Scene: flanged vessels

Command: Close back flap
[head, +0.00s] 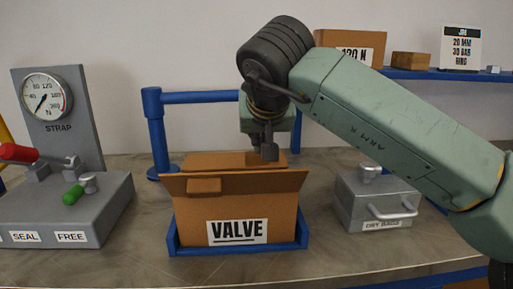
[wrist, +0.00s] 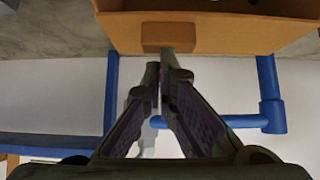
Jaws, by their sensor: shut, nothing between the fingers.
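The cardboard box (head: 236,215) labelled VALVE stands upright in a blue tray (head: 240,248). Its front flap (head: 270,182) is raised and leans out toward me, with a small tab on it. The back flap (head: 215,160) shows behind it, raised along the far side; its lower part is hidden. In the wrist view a cardboard flap (wrist: 225,38) with a tab (wrist: 168,38) fills the top middle; it looks like the back flap. My gripper (head: 269,150) is shut and empty at the back flap's right half. Its fingertips (wrist: 164,62) overlap the tab's edge; I cannot tell whether they touch.
A strap gauge stand (head: 60,120) with red and green handles is at left. A grey DRY BAGS case (head: 375,205) is right of the box. A blue rail (head: 195,97) stands behind. A blue shelf (head: 430,75) holds boxes at back right. Bench in front is clear.

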